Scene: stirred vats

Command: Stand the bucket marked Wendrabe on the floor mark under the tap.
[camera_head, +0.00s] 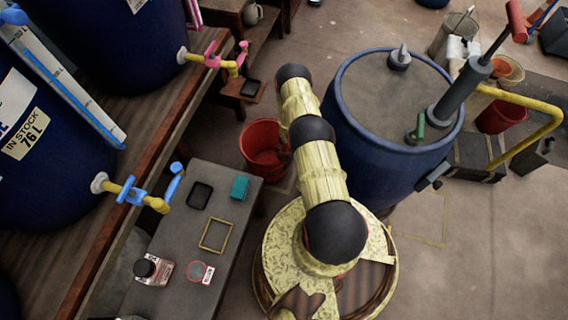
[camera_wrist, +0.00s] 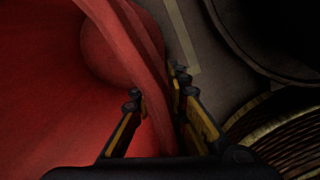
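A red bucket (camera_head: 262,150) stands on the floor beyond the grey bench, left of my arm. No name shows on it. Its wall and inside fill the left of the wrist view (camera_wrist: 40,100). My gripper (camera_wrist: 157,86) is at its rim, with one finger on the inner side and one outside. The rim passes between the fingers; whether they press on it is not clear. My arm hides most of the gripper in the head view. A pale yellow floor mark (camera_head: 283,187) shows partly beside the bucket. A blue tap (camera_head: 133,192) and a pink tap (camera_head: 213,60) are at left.
A large blue vat (camera_head: 370,150) with a pump stands just right of my arm. The grey bench (camera_head: 165,235) holds a jar, a teal block and small items. A second red bucket (camera_head: 500,116) is at far right. Floor at lower right is clear.

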